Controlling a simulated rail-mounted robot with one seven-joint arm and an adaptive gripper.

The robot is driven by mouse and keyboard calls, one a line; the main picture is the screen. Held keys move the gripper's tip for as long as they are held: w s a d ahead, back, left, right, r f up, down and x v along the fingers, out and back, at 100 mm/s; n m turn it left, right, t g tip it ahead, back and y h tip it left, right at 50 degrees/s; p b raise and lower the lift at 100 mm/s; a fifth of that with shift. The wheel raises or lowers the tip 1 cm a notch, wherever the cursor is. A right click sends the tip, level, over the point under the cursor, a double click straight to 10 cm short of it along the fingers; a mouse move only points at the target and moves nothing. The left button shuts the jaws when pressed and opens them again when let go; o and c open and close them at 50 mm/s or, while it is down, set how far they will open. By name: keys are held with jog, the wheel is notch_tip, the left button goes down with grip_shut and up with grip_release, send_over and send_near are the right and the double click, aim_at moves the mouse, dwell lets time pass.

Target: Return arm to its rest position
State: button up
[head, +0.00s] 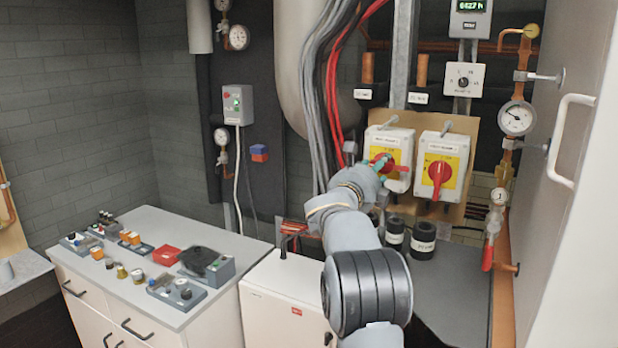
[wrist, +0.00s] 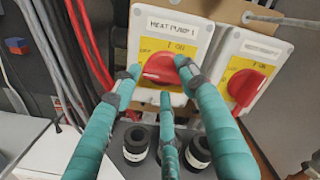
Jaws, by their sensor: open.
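My gripper (wrist: 157,76) has teal fingers, which are spread open. They reach up towards the red rotary handle (wrist: 164,69) of the left switch box, labelled "Heat Pump 1" (wrist: 171,22). Two fingertips appear on either side of the handle and the third below it; I cannot tell whether any touches. In the head view my gripper (head: 379,166) is in front of the left switch box (head: 398,140) and partly hides its handle. My arm reaches forward from the lower middle. The left handle looks roughly sideways, the right switch's red handle (head: 439,173) upright.
The second switch box (head: 457,148) is close on the right. Two black cylinders (head: 424,237) stand below. Red and grey cables (head: 333,85) hang left of my gripper. A gauge and copper pipe (head: 516,118) and an open white door (head: 580,190) are at right. A cabinet with controls (head: 215,235) is at left.

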jog(key=m, duration=0.5)
jog(key=shift+m+p, duration=0.3)
jog(key=shift+m, duration=0.1)
